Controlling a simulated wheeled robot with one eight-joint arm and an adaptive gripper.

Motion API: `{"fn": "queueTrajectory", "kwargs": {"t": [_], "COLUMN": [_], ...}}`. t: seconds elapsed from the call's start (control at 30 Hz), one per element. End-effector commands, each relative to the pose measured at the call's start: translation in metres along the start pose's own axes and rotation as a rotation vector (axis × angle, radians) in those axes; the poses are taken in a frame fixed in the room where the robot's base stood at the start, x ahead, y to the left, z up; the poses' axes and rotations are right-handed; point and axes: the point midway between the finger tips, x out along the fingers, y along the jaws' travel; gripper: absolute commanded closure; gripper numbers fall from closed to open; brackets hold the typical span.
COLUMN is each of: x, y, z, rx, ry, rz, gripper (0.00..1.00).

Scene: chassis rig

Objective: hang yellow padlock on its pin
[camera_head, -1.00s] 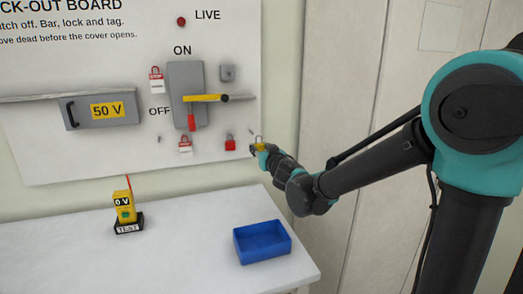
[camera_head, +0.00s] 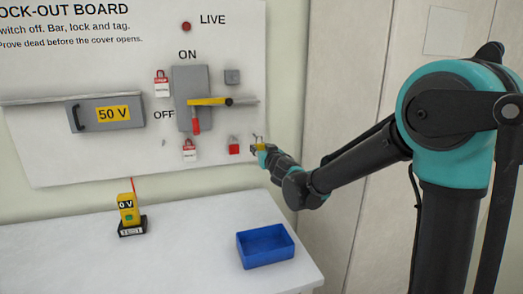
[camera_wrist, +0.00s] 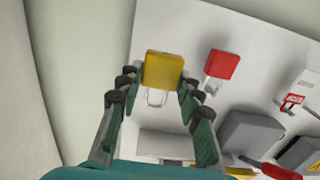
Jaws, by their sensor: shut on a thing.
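The yellow padlock (camera_head: 258,147) is at the lower right edge of the white board, its shackle pointing up. My gripper (camera_head: 260,149) is shut on its body. In the wrist view the padlock (camera_wrist: 162,70) sits between the two finger pads of my gripper (camera_wrist: 160,82), with its pale shackle towards the bottom of the picture. In the head view the shackle is close to a small pin at the board's edge. I cannot tell whether the shackle is around the pin or just in front of it.
A red padlock (camera_head: 234,149) hangs just left of the yellow one; it also shows in the wrist view (camera_wrist: 222,64). The switch box (camera_head: 185,84) with its yellow bar (camera_head: 208,101) is up and left. Below, a blue bin (camera_head: 265,247) and a yellow tester (camera_head: 127,209) stand on the table.

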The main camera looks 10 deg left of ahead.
Motion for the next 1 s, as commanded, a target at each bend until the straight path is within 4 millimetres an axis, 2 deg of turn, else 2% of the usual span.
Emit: {"fn": "queueTrajectory", "kwargs": {"t": [1.0], "x": [0.046], "y": [0.0], "z": [-0.001], "rx": [0.0], "ry": [0.0], "rz": [0.0], "gripper": [0.96]}}
